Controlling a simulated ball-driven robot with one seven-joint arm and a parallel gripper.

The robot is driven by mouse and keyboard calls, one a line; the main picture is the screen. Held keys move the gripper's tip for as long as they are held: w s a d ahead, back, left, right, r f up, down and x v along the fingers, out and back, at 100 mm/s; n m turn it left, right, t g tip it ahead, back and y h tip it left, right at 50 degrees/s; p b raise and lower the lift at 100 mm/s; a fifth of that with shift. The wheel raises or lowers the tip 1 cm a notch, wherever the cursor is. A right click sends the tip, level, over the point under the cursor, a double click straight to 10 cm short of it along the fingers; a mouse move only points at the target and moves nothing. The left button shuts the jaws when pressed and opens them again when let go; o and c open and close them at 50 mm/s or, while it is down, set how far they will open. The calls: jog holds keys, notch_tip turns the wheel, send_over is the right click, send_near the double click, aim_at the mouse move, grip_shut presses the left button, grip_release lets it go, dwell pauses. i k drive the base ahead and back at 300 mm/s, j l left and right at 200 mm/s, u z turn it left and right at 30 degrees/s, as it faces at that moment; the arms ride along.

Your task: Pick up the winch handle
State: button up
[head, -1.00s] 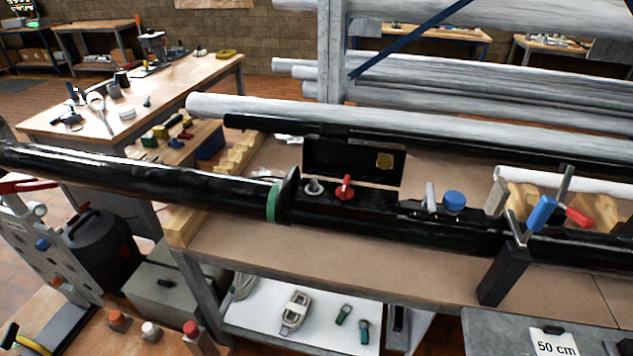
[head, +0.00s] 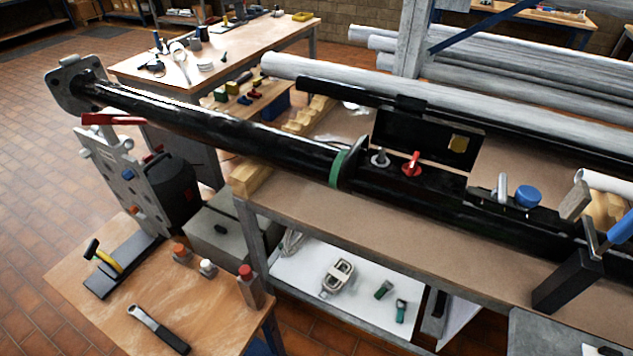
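A tool with a silver shank and a black grip, which looks like the winch handle (head: 158,329), lies flat on the wooden table (head: 95,290) at the lower left. It lies at a slant, its silver end to the upper left and its black grip toward the table's front edge. Nothing covers it. My gripper is not in view.
A black board with a yellow-and-black tool (head: 109,262) lies at the left. The long black mast (head: 230,128) extends above and behind the table.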

aim_at(165, 334)
jog(key=i+j+u, duration=0.15)
jog(key=i+u, duration=0.15)
jog(key=u, duration=0.15)
jog(key=i+u, duration=0.3)
jog(key=u, duration=0.2)
jog(key=i+l+u, duration=0.1)
jog(key=i+u, duration=0.35)
jog(key=k, duration=0.1)
